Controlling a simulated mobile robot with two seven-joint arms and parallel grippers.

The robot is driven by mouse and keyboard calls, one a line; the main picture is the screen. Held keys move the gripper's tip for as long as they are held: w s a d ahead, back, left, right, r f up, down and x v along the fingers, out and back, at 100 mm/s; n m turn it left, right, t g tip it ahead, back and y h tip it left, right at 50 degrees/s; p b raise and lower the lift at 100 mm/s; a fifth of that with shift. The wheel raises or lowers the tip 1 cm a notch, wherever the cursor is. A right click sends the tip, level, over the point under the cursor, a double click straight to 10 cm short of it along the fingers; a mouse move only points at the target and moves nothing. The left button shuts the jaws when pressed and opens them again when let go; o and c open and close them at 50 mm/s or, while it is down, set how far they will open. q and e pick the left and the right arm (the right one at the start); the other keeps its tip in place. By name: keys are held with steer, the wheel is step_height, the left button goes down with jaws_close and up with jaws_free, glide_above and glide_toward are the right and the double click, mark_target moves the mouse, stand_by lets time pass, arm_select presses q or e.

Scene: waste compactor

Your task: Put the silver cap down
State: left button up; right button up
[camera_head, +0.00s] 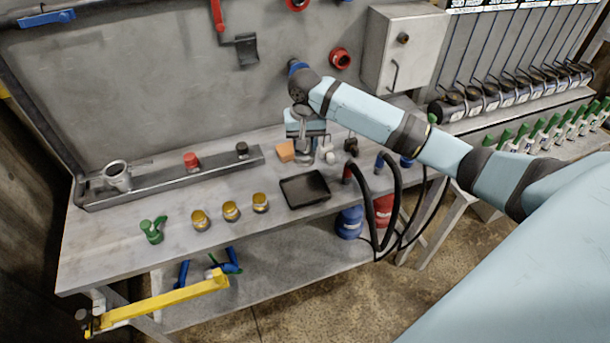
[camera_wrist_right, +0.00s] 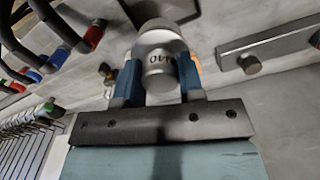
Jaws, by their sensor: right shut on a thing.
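My right gripper (camera_head: 305,129) is over the back of the workbench, behind the black tray. In the right wrist view the two blue fingers (camera_wrist_right: 158,82) are shut on the silver cap (camera_wrist_right: 158,62), a round grey metal piece with dark markings on its side. In the head view the cap is partly hidden by the gripper and hard to make out. I cannot tell whether it touches the bench. My left gripper is not in view.
Close to the gripper are an orange block (camera_head: 285,151) and small white pieces (camera_head: 327,153). The black tray (camera_head: 305,189) is in front. Yellow-topped jars (camera_head: 231,211), a green item (camera_head: 153,230) and a metal rail (camera_head: 213,166) are left. Black hoses (camera_head: 394,190) hang right.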

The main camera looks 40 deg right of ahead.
step_height(320, 180, down, 12)
steer(key=shift+r, duration=0.15)
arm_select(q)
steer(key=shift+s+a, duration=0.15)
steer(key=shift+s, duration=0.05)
arm_select(e)
steer(key=shift+f, duration=0.2)
arm_select(q)
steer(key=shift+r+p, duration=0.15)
steer(key=shift+p, duration=0.2)
arm_select(e)
steer(key=shift+f, duration=0.1)
steer(key=o, duration=0.9)
